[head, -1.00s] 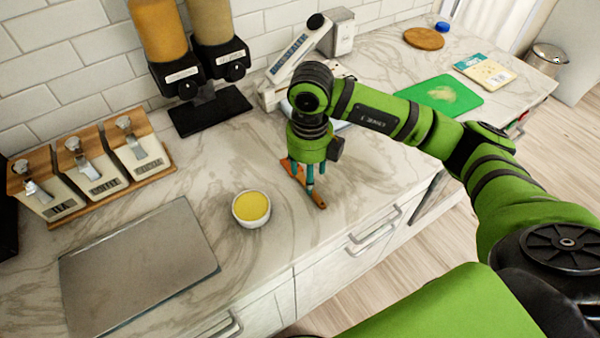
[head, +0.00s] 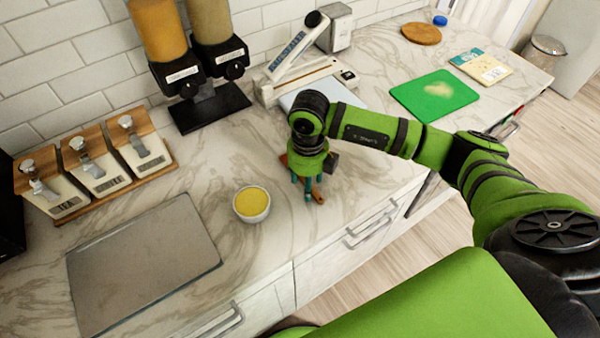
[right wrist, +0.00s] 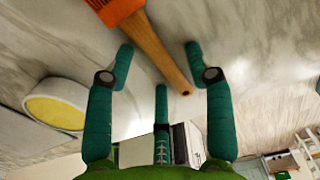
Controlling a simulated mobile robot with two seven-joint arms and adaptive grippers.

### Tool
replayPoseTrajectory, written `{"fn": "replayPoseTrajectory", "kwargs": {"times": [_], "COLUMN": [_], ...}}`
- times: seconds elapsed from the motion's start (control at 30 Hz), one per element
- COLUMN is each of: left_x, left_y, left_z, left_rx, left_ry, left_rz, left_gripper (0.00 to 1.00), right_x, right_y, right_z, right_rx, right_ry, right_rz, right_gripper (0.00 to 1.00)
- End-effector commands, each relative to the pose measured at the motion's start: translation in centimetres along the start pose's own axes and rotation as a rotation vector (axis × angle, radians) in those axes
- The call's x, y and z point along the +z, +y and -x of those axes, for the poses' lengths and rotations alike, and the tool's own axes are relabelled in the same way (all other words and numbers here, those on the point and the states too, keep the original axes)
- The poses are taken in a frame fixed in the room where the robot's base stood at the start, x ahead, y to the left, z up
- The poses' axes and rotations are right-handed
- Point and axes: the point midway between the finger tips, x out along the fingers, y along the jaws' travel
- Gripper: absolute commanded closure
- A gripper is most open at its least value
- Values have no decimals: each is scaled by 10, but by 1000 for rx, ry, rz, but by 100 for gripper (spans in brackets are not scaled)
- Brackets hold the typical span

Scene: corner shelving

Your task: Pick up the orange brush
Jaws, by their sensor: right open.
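The orange brush lies on the marble counter; its wooden handle (head: 318,196) shows just past my right gripper in the head view. In the right wrist view the orange brush (right wrist: 150,45) has its orange head at the top and its wooden handle pointing down between my fingers. My right gripper (head: 307,190) points down over the brush, and its fingers (right wrist: 158,75) are spread open on both sides of the handle, with a third finger below. The fingers do not close on it. Part of the brush is hidden by the gripper in the head view. My left gripper is not in view.
A white bowl of yellow contents (head: 252,204) stands left of the gripper. A grey metal plate (head: 142,262) lies at the front left. Dispensers (head: 203,65) and canisters (head: 95,160) stand along the wall. A green cutting board (head: 434,97) lies to the right.

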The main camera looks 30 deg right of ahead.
Motion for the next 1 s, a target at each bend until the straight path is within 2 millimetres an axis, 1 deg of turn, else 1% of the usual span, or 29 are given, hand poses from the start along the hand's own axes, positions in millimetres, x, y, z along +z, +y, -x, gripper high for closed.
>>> {"fn": "replayPoseTrajectory", "kwargs": {"times": [0.2,0.23,0.27,0.3,0.33,0.37,0.7,0.9,0.93,1.0], "left_x": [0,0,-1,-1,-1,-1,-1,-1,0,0], "left_y": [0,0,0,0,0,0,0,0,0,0], "left_z": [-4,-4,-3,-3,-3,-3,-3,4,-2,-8], "left_rx": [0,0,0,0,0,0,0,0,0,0], "left_ry": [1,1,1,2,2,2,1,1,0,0], "left_rz": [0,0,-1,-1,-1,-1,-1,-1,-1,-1], "left_gripper": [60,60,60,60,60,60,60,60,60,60], "right_x": [0,0,0,0,0,0,0,0,1,1], "right_y": [0,0,0,0,0,0,-1,0,0,0], "right_z": [-3,-2,-2,-2,-2,-2,-2,4,5,14], "right_rx": [0,0,0,-1,-1,-1,-1,-1,0,0], "right_ry": [0,0,0,0,0,0,0,0,-3,-5], "right_rz": [0,0,0,0,0,0,-1,0,0,1], "right_gripper": [46,54,66,82,94,100,100,100,100,100]}}
